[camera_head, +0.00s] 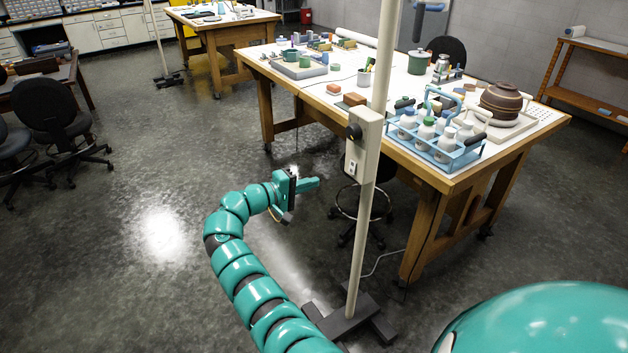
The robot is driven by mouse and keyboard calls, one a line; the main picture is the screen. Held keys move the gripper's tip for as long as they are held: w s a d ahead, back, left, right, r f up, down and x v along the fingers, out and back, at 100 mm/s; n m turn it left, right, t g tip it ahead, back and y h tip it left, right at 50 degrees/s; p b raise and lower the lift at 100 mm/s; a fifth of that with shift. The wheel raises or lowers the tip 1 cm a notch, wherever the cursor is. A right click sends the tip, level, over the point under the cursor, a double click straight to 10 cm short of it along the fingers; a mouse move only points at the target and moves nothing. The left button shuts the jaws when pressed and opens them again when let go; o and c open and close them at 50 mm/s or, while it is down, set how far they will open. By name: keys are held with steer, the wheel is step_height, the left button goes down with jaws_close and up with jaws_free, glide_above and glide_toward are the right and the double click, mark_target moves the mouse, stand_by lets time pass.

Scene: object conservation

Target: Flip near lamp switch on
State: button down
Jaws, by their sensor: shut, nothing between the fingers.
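The near lamp is a tall pale stand (372,185) that rises from a dark base (347,320) on the floor, in front of the big table. A beige switch box (361,146) is fixed to its pole, with a black knob at its upper left. A small switch plate (353,167) shows low on the box's front; its position is too small to tell. My gripper (311,184) is shut and empty, just left of the box and slightly lower. It points right toward the pole, and a gap shows between them.
The big wooden table (409,143) behind the pole holds a blue bottle carrier (437,139), a brown pot (501,100) and several small items. A stool (361,203) stands behind the pole. A second lamp stand (160,50) is far left. Open floor lies to the left.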

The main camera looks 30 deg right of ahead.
mark_target(351, 172)
steer(key=d+p, duration=0.1)
steer(key=d, duration=0.2)
steer(key=d+p, duration=0.1)
steer(key=d, duration=0.3)
steer(key=w+d+f+p, duration=0.1)
steer(key=d+p, duration=0.1)
steer(key=d, duration=0.2)
steer(key=shift+f, duration=0.1)
steer(key=shift+d+f, duration=0.15)
steer(key=shift+d, duration=0.1)
steer(key=shift+d+f+h+b, duration=0.15)
steer(key=shift+h+b, duration=0.15)
steer(key=shift+b, duration=0.7)
